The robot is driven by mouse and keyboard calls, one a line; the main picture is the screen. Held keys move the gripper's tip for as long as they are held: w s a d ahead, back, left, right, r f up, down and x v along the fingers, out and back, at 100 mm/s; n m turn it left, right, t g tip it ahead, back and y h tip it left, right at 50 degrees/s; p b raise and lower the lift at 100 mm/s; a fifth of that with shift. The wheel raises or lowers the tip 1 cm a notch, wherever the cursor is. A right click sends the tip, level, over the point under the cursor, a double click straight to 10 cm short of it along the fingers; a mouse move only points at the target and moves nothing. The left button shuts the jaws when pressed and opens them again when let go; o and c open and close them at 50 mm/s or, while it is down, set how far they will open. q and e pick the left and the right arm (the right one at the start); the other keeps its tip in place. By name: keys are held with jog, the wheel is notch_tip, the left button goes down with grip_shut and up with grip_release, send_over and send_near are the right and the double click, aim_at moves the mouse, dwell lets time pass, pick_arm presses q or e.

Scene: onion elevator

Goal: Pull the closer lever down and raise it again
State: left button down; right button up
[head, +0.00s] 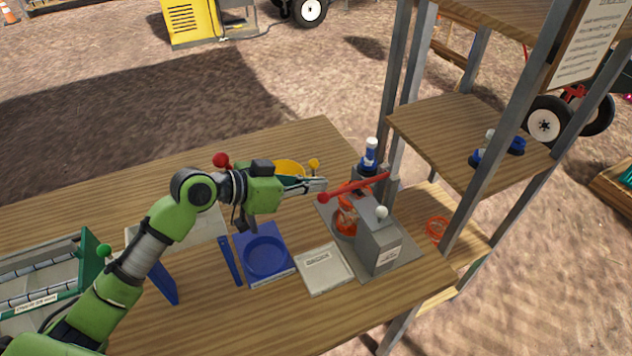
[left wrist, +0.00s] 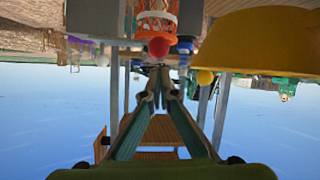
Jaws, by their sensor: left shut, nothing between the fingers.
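The closer is a grey machine (head: 379,243) at the right end of the wooden table. Its red lever (head: 355,188) lies nearly level, with the red ball end to the left and slightly lower than the other end. The ball (left wrist: 158,47) also shows in the left wrist view, just beyond my fingertips. An orange mesh (head: 346,218) sits under the lever and also shows in the left wrist view (left wrist: 157,18). My left gripper (head: 325,184) is shut and empty, close by the ball end; whether they touch I cannot tell. My right gripper is not in view.
A yellow bowl (head: 289,168) stands partly behind my left gripper, with a yellow ball knob (head: 313,163) by it. A blue holder (head: 265,256) and white plate (head: 324,269) lie in front. Grey posts and a wooden shelf (head: 459,137) rise at the right.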

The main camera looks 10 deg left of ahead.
pick_arm(q)
jog(key=shift+r, duration=0.15)
notch_tip(320, 180, up, 10)
dwell(0.6)
jog(key=c, duration=2)
grip_release()
jog(key=shift+d+f, duration=0.1)
jog(key=shift+f, duration=0.3)
jog(key=shift+o, duration=1.1)
notch_tip(320, 180, down, 6)
jog(key=s+d+n+t+b, duration=0.1)
jog(key=b, duration=0.1)
jog(key=shift+s+d+f+t, duration=0.15)
jog(key=shift+s+d+t, duration=0.1)
jog(key=shift+s+t, duration=0.15)
jog(key=n+t+y+b, duration=0.4)
jog(key=t+b, duration=0.2)
jog(key=t, duration=0.1)
send_near(321, 201)
jog(key=p+x, duration=0.2)
jog(key=x, duration=0.7)
jog(key=shift+w+f, duration=0.1)
jog(key=shift+w, duration=0.25)
